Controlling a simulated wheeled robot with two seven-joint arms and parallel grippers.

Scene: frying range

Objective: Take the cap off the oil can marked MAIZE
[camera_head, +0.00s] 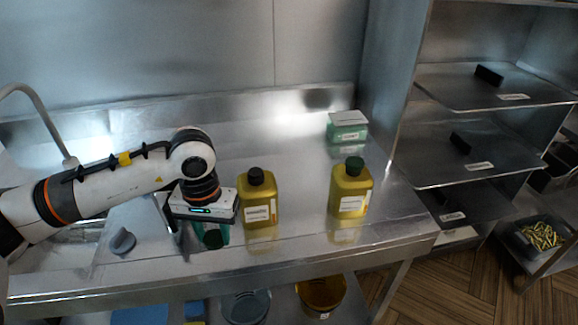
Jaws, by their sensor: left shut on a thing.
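Two gold oil cans stand upright on the steel counter. The left can (260,200) wears a black cap (255,175); the right can (350,190) wears a dark green cap (354,166). Both have pale front labels, but the print is too small to read, so I cannot tell which is MAIZE. My left gripper (213,238) points down just left of the black-capped can. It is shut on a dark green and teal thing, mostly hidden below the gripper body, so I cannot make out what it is. My right gripper is not in view.
A teal box with a white top (347,127) stands at the back right of the counter (290,245). A grey rounded piece (122,241) lies at the left on a pale board. A shelf rack (455,150) stands to the right. The counter between the cans is clear.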

